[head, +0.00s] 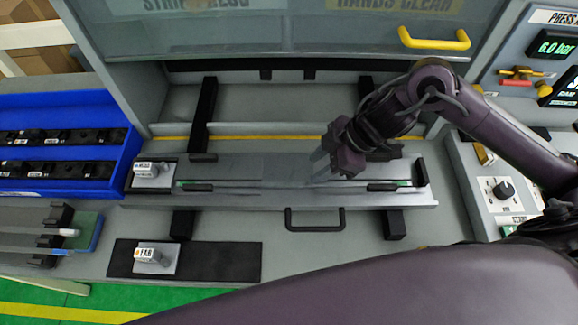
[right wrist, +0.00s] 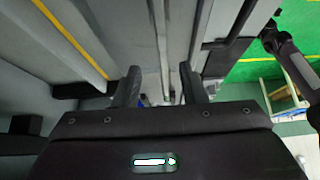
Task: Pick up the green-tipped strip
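A long thin grey strip (head: 240,187) lies lengthwise in the long metal fixture (head: 260,201), with small green marks near both ends. Dark clips sit along it near each end. My right gripper (head: 318,165) is over the middle of the fixture, its fingers pointing down and left. In the right wrist view the two fingers of the right gripper (right wrist: 160,88) are apart, with the thin strip (right wrist: 160,45) running between them in the picture. I cannot tell whether the fingers touch it. My left gripper is out of view.
A blue bin (head: 66,100) with black clips stands at left, above a rack (head: 60,240) of grey strips. A black mat (head: 215,262) with a labelled block lies in front. A black handle (head: 315,226) fronts the fixture. A control panel (head: 500,190) is at right.

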